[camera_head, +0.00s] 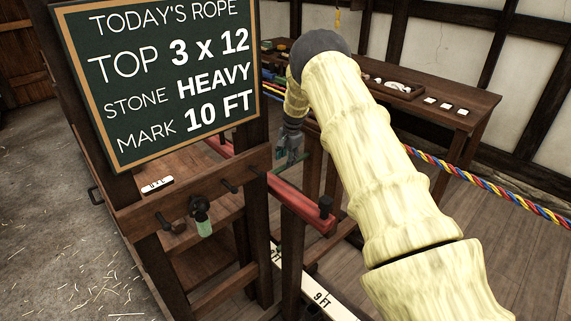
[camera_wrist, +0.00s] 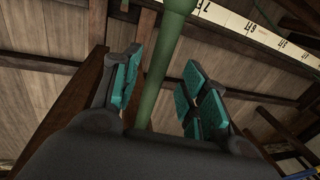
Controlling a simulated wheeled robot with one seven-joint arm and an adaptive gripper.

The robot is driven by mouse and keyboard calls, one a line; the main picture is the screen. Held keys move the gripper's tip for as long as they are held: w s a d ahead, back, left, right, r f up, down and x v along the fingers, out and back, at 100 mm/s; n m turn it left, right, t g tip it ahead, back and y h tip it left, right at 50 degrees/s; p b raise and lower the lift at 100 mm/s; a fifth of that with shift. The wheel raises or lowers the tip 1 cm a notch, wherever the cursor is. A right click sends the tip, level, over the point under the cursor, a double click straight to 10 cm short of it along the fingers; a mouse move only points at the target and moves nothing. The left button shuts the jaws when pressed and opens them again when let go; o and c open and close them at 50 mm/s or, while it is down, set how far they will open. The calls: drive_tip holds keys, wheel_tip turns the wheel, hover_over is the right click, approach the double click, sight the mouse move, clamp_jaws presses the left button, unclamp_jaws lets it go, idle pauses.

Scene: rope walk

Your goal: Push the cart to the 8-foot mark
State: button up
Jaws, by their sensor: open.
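A dark wooden frame (camera_head: 190,200), which seems to be the cart, stands at the left centre in the head view. A red bar (camera_head: 298,203) with a dark knob sticks out from it. A white measuring strip (camera_head: 318,297) runs on the floor below, with 9 FT readable beside the frame. My gripper (camera_head: 290,150) is beyond the frame, pointing down. In the wrist view my gripper (camera_wrist: 158,95) is open, with a green bar (camera_wrist: 168,62) passing between its fingers. Whether they touch it cannot be told. The strip also shows in the wrist view (camera_wrist: 250,27), with lower foot marks.
A chalkboard (camera_head: 165,75) on the frame reads top 3 x 12, stone heavy, mark 10 FT. A multicoloured rope (camera_head: 480,183) stretches to the right. A wooden bench (camera_head: 440,110) with small items stands along the back wall. Straw-strewn floor (camera_head: 50,230) is open at left.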

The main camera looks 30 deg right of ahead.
wheel_tip(320, 180, up, 8)
drive_tip(key=s, duration=0.1)
drive_tip(key=shift+s+d, duration=0.2)
drive_tip(key=shift+s, duration=0.1)
idle(0.3)
